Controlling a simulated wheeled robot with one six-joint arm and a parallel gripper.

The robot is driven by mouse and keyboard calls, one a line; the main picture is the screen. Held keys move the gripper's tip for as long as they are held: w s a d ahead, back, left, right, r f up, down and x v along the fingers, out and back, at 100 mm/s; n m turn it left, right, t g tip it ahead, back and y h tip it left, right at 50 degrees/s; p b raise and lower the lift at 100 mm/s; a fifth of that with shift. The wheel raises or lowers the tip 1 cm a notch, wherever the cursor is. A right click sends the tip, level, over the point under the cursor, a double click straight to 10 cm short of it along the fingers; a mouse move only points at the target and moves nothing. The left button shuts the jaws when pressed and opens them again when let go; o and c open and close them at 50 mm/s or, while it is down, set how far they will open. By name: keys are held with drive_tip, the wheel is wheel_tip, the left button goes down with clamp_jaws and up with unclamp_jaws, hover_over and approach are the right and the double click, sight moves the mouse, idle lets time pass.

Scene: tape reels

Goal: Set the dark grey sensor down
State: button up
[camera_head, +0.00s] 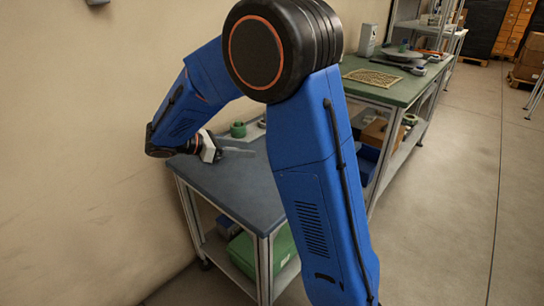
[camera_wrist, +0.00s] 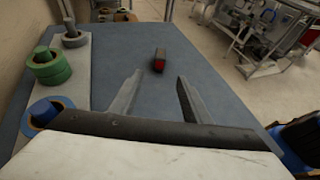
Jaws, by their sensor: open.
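My gripper (camera_wrist: 160,76) is open in the wrist view, with its two fingers apart and nothing between them. A small dark block with a red face (camera_wrist: 160,60) lies on the blue-grey tabletop (camera_wrist: 115,55), just beyond the fingertips. It may be the dark grey sensor; I cannot tell for sure. It is apart from both fingers. In the head view my gripper (camera_head: 235,149) is low over the small table (camera_head: 240,190). I cannot make out the block there.
Green (camera_wrist: 52,70), blue (camera_wrist: 45,112) and grey (camera_wrist: 74,39) reels stand on a pale board along the table's left side. The tabletop right of the board is mostly clear. A green-topped bench (camera_head: 400,90) stands beyond. A green crate (camera_head: 245,250) sits underneath.

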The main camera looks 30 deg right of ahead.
drive_tip(key=x, duration=1.7)
drive_tip(key=shift+w, duration=0.1)
drive_tip(key=shift+c, duration=0.4)
clamp_jaws()
